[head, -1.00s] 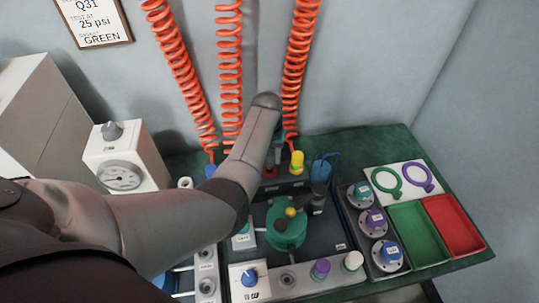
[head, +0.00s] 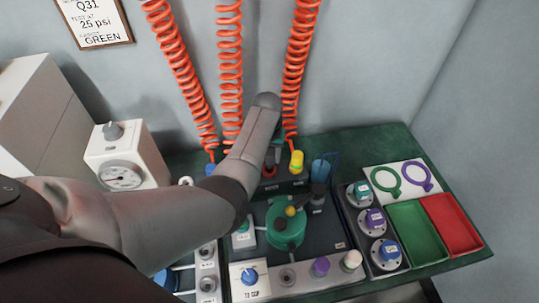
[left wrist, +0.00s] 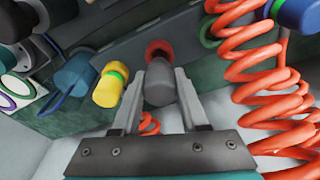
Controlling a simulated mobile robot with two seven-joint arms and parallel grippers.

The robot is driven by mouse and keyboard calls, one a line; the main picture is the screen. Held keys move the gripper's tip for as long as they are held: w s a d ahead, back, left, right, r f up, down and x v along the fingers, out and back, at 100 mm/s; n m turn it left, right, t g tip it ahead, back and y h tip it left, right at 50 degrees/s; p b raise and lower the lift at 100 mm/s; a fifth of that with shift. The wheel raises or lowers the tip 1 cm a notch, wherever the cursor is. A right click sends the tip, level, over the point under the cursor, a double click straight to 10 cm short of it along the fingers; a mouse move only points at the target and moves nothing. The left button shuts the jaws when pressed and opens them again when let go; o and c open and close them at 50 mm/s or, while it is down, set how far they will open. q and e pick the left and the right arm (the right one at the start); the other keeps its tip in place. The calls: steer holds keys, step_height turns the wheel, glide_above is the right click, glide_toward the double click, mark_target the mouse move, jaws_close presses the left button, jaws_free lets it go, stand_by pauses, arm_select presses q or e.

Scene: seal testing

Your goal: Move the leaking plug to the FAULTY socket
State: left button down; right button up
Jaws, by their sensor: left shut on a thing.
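My left arm reaches across the bench in the head view, and its gripper is mostly hidden behind the wrist. In the left wrist view my left gripper (left wrist: 159,98) is shut on a grey coupling (left wrist: 158,84) in front of a red ring (left wrist: 159,50). Teal (head: 361,191), purple (head: 375,219) and blue (head: 389,250) plugs sit in a dark rack at the right. Another purple plug (head: 320,267) and a white plug (head: 352,260) stand at the front. I cannot tell which plug leaks, and no FAULTY label is legible. My right gripper is out of view.
A green round fixture (head: 285,232) with a yellow knob is at the centre. Green (head: 415,232) and red (head: 453,223) trays lie at the right. Orange coiled hoses (head: 182,85) hang behind. A gauge box (head: 124,165) stands left.

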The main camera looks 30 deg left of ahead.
arm_select(q)
steer(key=shift+f+b, duration=0.75)
steer(key=shift+f, duration=0.65)
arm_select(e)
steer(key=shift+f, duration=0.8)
arm_select(q)
steer(key=shift+c, duration=1.8)
jaws_free()
steer(key=shift+r, duration=0.25)
steer(key=r+p, duration=0.2)
steer(key=r, duration=0.1)
steer(key=s+r+p, duration=0.1)
steer(key=r, duration=0.2)
steer(key=r+p, duration=0.2)
steer(key=r, duration=0.1)
steer(key=shift+s+d+r+p, duration=0.2)
steer(key=shift+r+p, duration=0.05)
steer(key=shift+p, duration=0.05)
steer(key=r, duration=0.1)
steer(key=r+p, duration=0.1)
steer(key=r, duration=0.3)
steer(key=shift+s+d+p, duration=0.15)
steer(key=shift+s+p, duration=0.25)
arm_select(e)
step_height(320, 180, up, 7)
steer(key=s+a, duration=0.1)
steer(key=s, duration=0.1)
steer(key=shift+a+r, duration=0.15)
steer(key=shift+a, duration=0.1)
